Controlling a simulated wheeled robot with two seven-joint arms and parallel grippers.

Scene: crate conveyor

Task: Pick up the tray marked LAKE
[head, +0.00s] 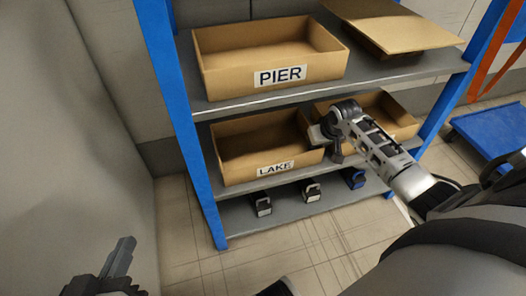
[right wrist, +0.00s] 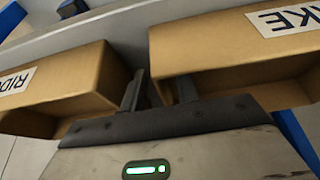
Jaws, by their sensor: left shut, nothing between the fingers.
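The tray marked LAKE (head: 234,171) is an open tan box on the left of the middle shelf. Its label also shows, upside down, on the tray in the right wrist view (right wrist: 215,45). My right gripper (head: 326,134) is at this tray's right end, by the neighbouring tray. In the right wrist view its two dark fingers (right wrist: 160,91) stand apart, one in the gap between the trays and one at the LAKE tray's inner side. The tray's end wall appears between them; contact is unclear. My left gripper (head: 122,258) is shut and empty at the lower left, far from the shelf.
A second tan tray (right wrist: 85,75), label starting RID, stands close beside LAKE. A tray marked PIER (head: 222,79) and a tan board-like box (head: 400,30) are on the top shelf. Blue posts (head: 200,170) frame the rack. Several small dark items (head: 311,191) stand on the lower shelf.

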